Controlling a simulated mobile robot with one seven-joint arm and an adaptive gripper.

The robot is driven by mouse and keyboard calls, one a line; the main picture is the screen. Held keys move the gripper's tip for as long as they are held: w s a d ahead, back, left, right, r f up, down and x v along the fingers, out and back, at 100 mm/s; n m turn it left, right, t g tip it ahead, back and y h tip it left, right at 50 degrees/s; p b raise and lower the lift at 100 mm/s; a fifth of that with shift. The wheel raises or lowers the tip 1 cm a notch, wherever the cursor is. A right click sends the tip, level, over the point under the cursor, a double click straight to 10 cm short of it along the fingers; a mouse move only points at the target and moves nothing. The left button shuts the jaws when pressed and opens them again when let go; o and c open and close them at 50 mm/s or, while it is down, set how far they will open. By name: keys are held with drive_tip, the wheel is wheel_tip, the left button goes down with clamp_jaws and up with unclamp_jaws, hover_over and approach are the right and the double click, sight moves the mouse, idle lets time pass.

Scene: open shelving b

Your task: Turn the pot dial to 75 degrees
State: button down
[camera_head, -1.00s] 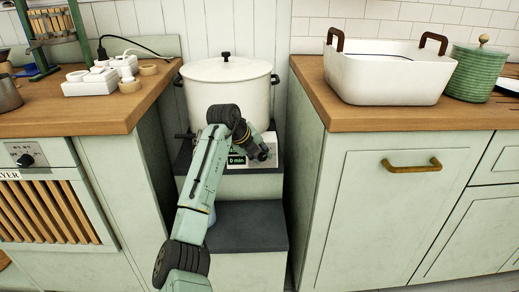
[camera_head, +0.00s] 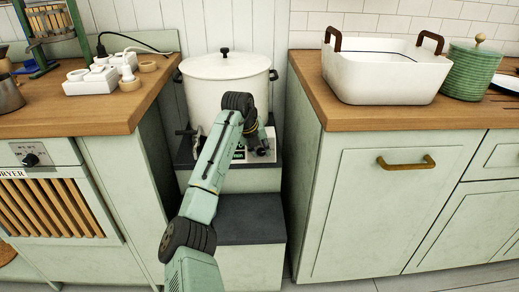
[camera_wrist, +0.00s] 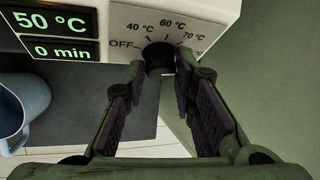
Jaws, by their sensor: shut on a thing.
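The white lidded pot (camera_head: 225,95) stands on a heater base whose front panel (camera_head: 262,156) is partly behind my arm. In the wrist view, the black pot dial (camera_wrist: 158,59) sits at the lower edge of the white panel, under a scale reading OFF, 40, 60 and 70 °C. The display (camera_wrist: 50,23) reads 50 °C, and the one below reads 0 min. My gripper (camera_wrist: 160,68) is shut on the dial, one finger on each side. The dial's pointer mark cannot be made out. In the head view, the dial and fingertips are not clear.
The pot stands on a dark-topped step (camera_head: 238,218) between two wooden counters. The left counter (camera_head: 100,118) holds a power strip; the right counter (camera_head: 385,113) holds a white basin (camera_head: 385,78) and a green jar (camera_head: 472,72). A blue-grey mug (camera_wrist: 22,110) is at left in the wrist view.

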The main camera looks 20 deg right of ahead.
drive_tip(key=shift+d, duration=0.1)
drive_tip(key=c, duration=1.3)
unclamp_jaws()
drive_tip(key=shift+c, duration=0.2)
drive_tip(key=v, duration=1.2)
